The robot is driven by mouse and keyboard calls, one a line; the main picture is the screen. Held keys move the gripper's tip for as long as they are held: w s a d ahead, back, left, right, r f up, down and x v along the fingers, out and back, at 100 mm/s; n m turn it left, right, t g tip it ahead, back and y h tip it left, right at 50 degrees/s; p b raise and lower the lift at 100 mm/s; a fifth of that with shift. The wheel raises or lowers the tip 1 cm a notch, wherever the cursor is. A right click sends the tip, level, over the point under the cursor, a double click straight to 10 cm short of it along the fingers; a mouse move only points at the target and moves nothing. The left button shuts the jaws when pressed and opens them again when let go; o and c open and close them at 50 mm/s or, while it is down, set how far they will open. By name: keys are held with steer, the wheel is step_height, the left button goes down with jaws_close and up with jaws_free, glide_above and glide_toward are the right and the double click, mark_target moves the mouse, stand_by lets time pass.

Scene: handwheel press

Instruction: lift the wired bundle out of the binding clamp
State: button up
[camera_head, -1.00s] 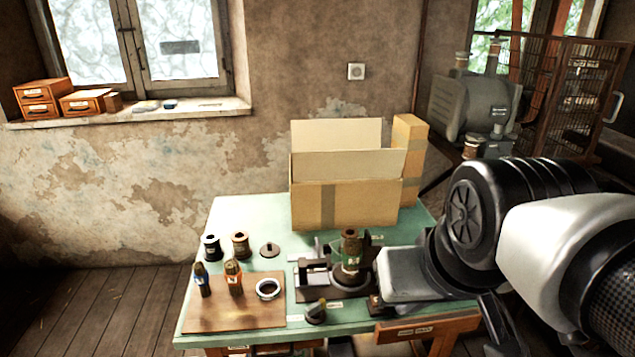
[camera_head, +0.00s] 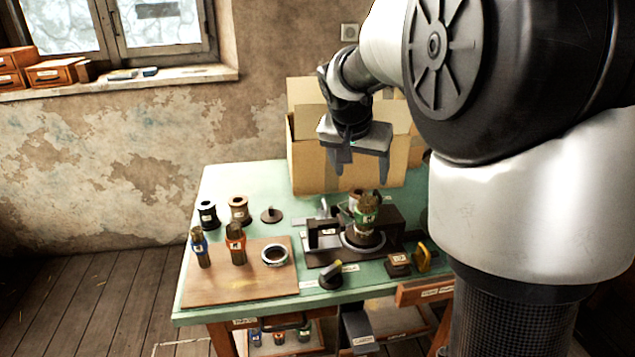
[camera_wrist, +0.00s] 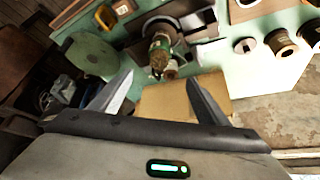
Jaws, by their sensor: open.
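The wired bundle (camera_head: 368,214), a brown bundle with a green band and a label, stands upright in the binding clamp (camera_head: 363,246), a dark round holder on a black base on the green table. In the wrist view the bundle (camera_wrist: 159,56) shows from above, between and beyond the fingertips, and the clamp (camera_wrist: 158,25) is partly hidden behind it. My gripper (camera_head: 362,160) is open and empty, pointing down above and behind the bundle, in front of the cardboard box. Its two fingers also show apart in the wrist view (camera_wrist: 160,77). They do not touch the bundle.
A cardboard box (camera_head: 335,165) stands at the table's back. At left, a wooden board (camera_head: 230,287) bears blue-banded and orange-banded bundles and a ring (camera_head: 275,255). Spools (camera_head: 239,210) stand behind it. A dark knob (camera_head: 331,275) and a yellow item (camera_head: 424,256) lie near the front.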

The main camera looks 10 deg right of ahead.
mark_target(366, 200)
steer(key=x, duration=1.1)
steer(key=shift+s+d+f, duration=0.1)
steer(key=shift+d, duration=0.05)
steer(key=shift+w+b+x, duration=0.2)
steer(key=shift+b+x, duration=0.1)
steer(key=shift+x, duration=2.6)
steer(key=shift+c, duration=0.4)
steer(key=c, duration=1.1)
